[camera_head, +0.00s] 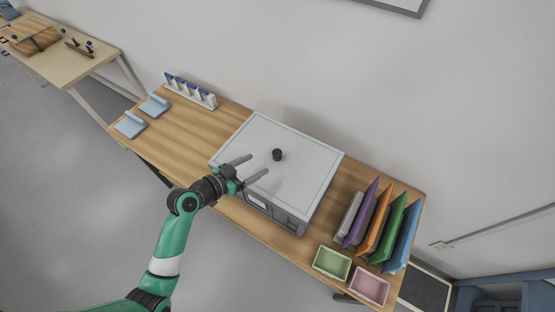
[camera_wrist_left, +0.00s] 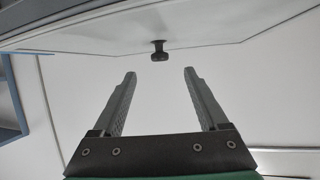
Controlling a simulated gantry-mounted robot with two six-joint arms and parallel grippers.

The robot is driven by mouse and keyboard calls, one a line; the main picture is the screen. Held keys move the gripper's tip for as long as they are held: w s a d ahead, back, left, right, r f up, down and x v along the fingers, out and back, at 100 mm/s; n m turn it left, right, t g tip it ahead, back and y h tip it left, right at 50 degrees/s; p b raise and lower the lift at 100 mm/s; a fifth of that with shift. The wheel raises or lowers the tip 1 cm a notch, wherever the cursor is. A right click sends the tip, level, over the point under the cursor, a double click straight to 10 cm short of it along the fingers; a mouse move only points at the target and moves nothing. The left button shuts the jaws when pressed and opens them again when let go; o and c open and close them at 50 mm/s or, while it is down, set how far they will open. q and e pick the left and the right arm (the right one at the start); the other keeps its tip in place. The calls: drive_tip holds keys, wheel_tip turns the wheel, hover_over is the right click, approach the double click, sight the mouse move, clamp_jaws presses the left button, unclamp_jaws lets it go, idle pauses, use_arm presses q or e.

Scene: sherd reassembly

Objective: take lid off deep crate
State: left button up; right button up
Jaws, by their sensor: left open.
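The deep crate (camera_head: 247,205) is a grey box on the wooden table, with a pale label on its front side. Its light grey lid (camera_head: 300,150) lies on top and has a dark round knob (camera_head: 277,154) near the middle. The knob also shows in the left wrist view (camera_wrist_left: 159,52), beyond the fingertips and centred between them. My left gripper (camera_head: 259,166) is open and empty, its fingers pointing toward the knob, apart from it. The crate's inside is hidden by the lid. My right gripper is not in view.
Coloured upright panels (camera_head: 378,222) stand at the table's right end, with a green tray (camera_head: 332,263) and a pink tray (camera_head: 369,286) in front. A white rack (camera_head: 190,90) and two light blue pieces (camera_head: 131,125) are on the left. Bare wood lies between them and the crate.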

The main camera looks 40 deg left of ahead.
sight(275, 153)
use_arm(q)
drive_tip(key=x, duration=0.4)
drive_tip(key=shift+a+r, duration=0.1)
drive_tip(key=x, duration=0.1)
drive_tip(key=b+x, duration=0.1)
drive_tip(key=x, duration=0.3)
drive_tip(key=shift+w+r, duration=0.25)
clamp_jaws()
drive_tip(key=shift+r, duration=0.1)
